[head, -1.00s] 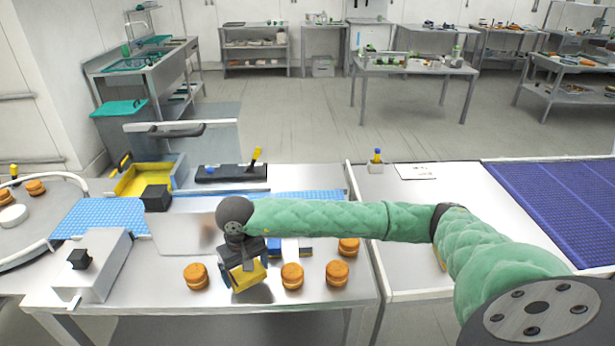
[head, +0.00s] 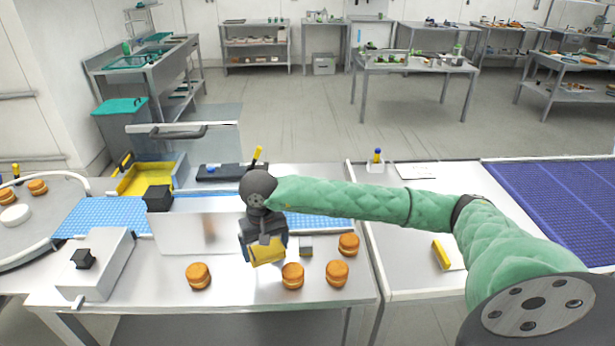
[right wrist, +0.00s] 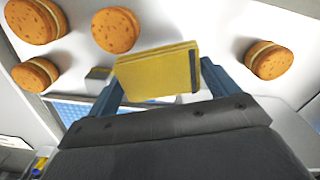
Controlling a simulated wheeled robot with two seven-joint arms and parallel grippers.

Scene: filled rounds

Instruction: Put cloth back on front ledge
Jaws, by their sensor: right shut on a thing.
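My right gripper (head: 266,254) is shut on a yellow cloth (head: 268,251). The cloth looks like a folded block with a dark strip at one end, and it hangs over the middle of the metal table. In the right wrist view the cloth (right wrist: 155,72) lies between the two blue-grey fingers of the right gripper (right wrist: 162,82). The front strip of the table (head: 235,297) shows bare metal; I cannot tell a separate ledge there. My left gripper is not in view.
Orange-brown filled rounds stand near the front: one to the left (head: 198,276), others to the right (head: 292,276), (head: 337,273), (head: 348,244). A small grey-blue block (head: 306,246) sits behind them. A metal box (head: 95,262) is at left. A yellow piece (head: 441,254) lies on the right table.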

